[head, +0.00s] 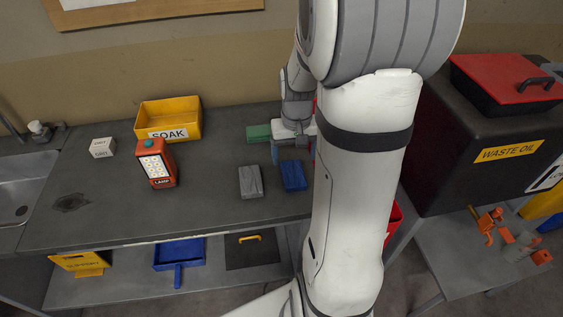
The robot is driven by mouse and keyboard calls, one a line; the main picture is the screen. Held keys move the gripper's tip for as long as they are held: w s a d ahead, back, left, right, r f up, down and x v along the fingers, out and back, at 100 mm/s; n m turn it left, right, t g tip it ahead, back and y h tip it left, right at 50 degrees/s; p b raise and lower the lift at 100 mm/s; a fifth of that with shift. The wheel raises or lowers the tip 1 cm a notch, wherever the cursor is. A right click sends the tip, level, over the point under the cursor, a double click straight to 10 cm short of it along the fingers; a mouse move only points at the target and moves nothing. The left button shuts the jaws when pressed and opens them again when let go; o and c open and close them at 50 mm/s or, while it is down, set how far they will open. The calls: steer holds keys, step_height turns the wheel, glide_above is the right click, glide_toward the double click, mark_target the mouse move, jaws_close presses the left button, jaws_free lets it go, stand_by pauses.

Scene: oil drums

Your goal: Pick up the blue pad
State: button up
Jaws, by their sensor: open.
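The blue pad (293,175) lies flat on the dark grey workbench (110,225), near its right end. My gripper (293,149) is above and just behind the blue pad, pointing down. It is open and nothing shows between its fingers. My arm hides part of the gripper's right side and the bench beyond it. A grey pad (250,181) lies just left of the blue pad. A green pad (259,133) lies farther back, left of the gripper.
A red lamp (156,164), a yellow SOAK bin (169,119) and a white box (102,147) stand left on the bench. A sink (22,187) is at far left. A black WASTE OIL container (480,160) with a red lid stands right. The bench's front middle is clear.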

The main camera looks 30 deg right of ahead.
mark_target(293, 172)
steer(key=f, duration=0.5)
steer(key=w+f, duration=0.1)
steer(key=f, duration=0.1)
steer(key=shift+d+f+p, duration=0.1)
steer(key=shift+f+p, duration=0.05)
steer(key=shift+p, duration=0.25)
steer(key=shift+c, duration=0.2)
steer(key=c, duration=1)
